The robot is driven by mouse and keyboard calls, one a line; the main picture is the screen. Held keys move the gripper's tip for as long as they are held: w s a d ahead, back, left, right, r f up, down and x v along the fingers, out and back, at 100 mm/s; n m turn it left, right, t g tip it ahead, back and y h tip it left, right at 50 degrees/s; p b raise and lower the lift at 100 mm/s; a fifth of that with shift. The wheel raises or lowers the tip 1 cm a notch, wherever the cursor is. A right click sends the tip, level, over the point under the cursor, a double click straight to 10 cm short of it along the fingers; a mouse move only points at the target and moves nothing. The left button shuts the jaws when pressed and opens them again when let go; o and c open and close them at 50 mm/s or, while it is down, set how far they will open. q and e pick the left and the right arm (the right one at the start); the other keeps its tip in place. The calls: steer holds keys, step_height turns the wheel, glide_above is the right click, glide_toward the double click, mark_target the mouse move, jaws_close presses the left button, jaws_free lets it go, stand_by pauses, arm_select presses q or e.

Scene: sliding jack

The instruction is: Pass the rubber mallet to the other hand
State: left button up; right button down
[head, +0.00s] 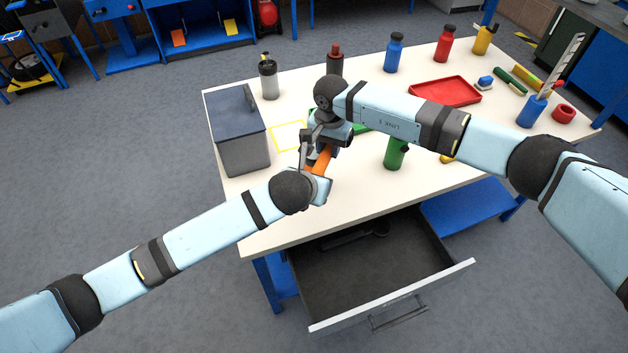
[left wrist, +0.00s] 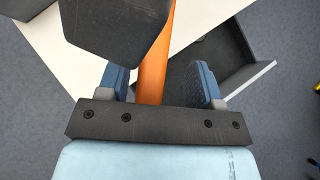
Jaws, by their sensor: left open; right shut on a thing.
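The rubber mallet shows mainly as its orange handle (head: 321,159), held above the table near its left front part. My right gripper (head: 325,143) comes from above and is shut on the mallet. My left gripper (head: 314,170) reaches in from the lower left, close below the right one. In the left wrist view the orange handle (left wrist: 155,68) runs between the spread fingers of my left gripper (left wrist: 160,84), nearer the left finger, with a gap to the right finger. A dark block covers part of the handle there; I cannot tell whether it is the mallet's head.
The white table (head: 290,225) has a grey lidded box (head: 243,140) at left and an open drawer (head: 375,255) in front. A green bottle (head: 395,152) stands right of the grippers. Several bottles, a red tray (head: 445,91) and a blue tool holder (head: 532,110) stand farther back and right.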

arm_select(q)
steer(key=shift+w+d+f, duration=0.15)
steer(key=shift+w+f, duration=0.25)
steer(key=shift+f, duration=0.05)
jaws_close()
steer(key=shift+r, duration=0.1)
arm_select(e)
steer(key=c, duration=0.8)
jaws_free()
steer(key=shift+o, duration=0.2)
